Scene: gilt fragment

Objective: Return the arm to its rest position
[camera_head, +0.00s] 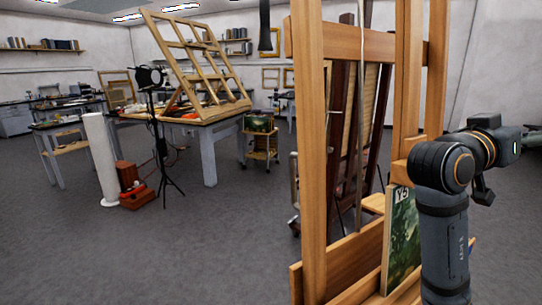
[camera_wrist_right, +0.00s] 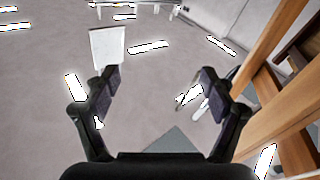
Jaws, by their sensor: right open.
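My right arm (camera_head: 447,225) stands raised at the right of the head view, beside the wooden easel (camera_head: 310,150). In the right wrist view my right gripper (camera_wrist_right: 160,82) is open, with its two dark fingers spread wide and nothing between them. That view looks up past the fingers towards a pale ceiling with bright light strips. In the head view the gripper fingers are hard to make out behind the wrist. My left arm and gripper are not in view.
The easel also shows at the right of the wrist view (camera_wrist_right: 285,95), close to the right finger. A green painting (camera_head: 401,240) marked "Y5" rests on the easel, partly behind my arm. A worktable (camera_head: 208,135), lamp stand (camera_head: 160,130) and white column (camera_head: 101,160) stand further back. The left floor is clear.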

